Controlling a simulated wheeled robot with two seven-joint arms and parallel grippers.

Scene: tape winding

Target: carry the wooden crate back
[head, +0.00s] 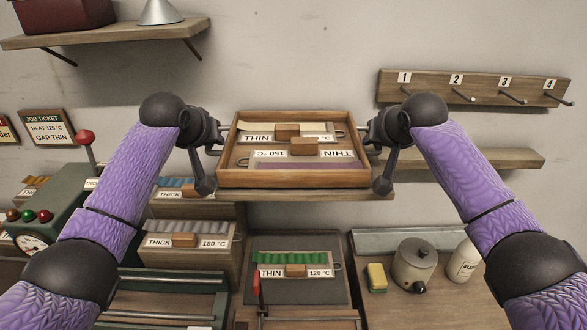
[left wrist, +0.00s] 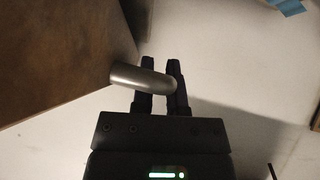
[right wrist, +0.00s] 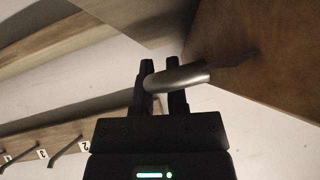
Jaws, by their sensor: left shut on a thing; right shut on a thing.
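The wooden crate (head: 285,182) is in the middle of the head view, level at the height of a small wall shelf (head: 320,195). I cannot tell whether it rests on that shelf or hangs above it. It holds labelled trays, with "THIN" and "150 °C" showing. My left gripper (head: 217,140) is shut on the crate's left metal handle (left wrist: 140,79). My right gripper (head: 367,140) is shut on the right metal handle (right wrist: 178,77). The crate's side walls also show in the left wrist view (left wrist: 50,60) and right wrist view (right wrist: 265,85).
A shelf with a metal cone (head: 158,12) is at upper left, and a numbered hook rail (head: 475,87) at right. The wall above the crate is bare.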

